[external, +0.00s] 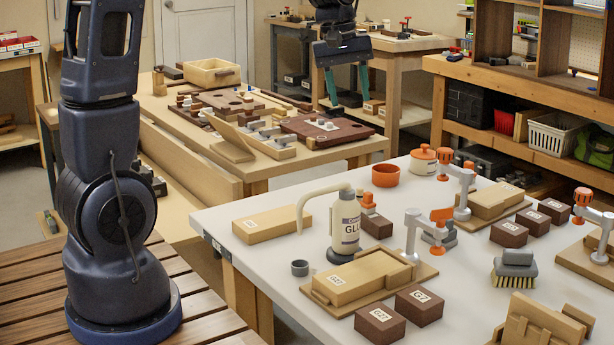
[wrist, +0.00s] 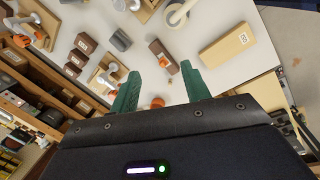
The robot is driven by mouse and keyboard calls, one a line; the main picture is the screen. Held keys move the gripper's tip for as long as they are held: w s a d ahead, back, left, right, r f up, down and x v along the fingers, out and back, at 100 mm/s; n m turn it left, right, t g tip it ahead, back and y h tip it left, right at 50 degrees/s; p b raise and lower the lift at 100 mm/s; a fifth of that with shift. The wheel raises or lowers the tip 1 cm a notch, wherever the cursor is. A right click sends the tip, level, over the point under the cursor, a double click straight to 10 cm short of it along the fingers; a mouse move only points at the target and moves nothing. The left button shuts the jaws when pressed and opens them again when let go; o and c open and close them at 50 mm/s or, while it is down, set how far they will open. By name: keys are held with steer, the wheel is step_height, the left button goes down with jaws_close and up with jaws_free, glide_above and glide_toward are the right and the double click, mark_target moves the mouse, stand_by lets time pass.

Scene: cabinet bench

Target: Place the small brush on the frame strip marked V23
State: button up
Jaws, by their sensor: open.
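A brush (external: 514,268) with a grey back and pale bristles stands on the white bench at the right. A smaller grey object (external: 440,238), partly behind a clamp, may be another brush; it also shows in the wrist view (wrist: 120,40). Pale wooden strips with labels lie on the bench: one alone (external: 270,224), one on a clamp board in front (external: 362,278), one on a board behind (external: 495,200). Their labels are too small to read surely. The lone strip shows in the wrist view (wrist: 227,50). My gripper (external: 342,84) is open and empty, high above the bench's far side.
A glue bottle (external: 346,226), orange-topped clamps (external: 464,185) and several brown labelled blocks (external: 380,322) crowd the bench. An orange bowl (external: 385,175) and an orange-lidded pot (external: 423,160) stand at the back. Bare bench lies around the lone strip.

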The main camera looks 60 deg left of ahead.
steer(key=s+d+r+m+t, duration=0.1)
steer(key=s+d+r+m, duration=0.1)
steer(key=s, duration=0.7)
steer(key=s+d+r+m+t+y, duration=0.1)
steer(key=s+d+r+m, duration=0.2)
steer(key=s+m, duration=0.3)
steer(key=s+d+r+m+t, duration=0.1)
steer(key=s+d+r+m, duration=0.1)
steer(key=s, duration=1.1)
steer(key=shift+d+r+m, duration=0.25)
steer(key=shift+r+m, duration=0.65)
steer(key=shift+r, duration=0.2)
steer(key=shift+s, duration=0.1)
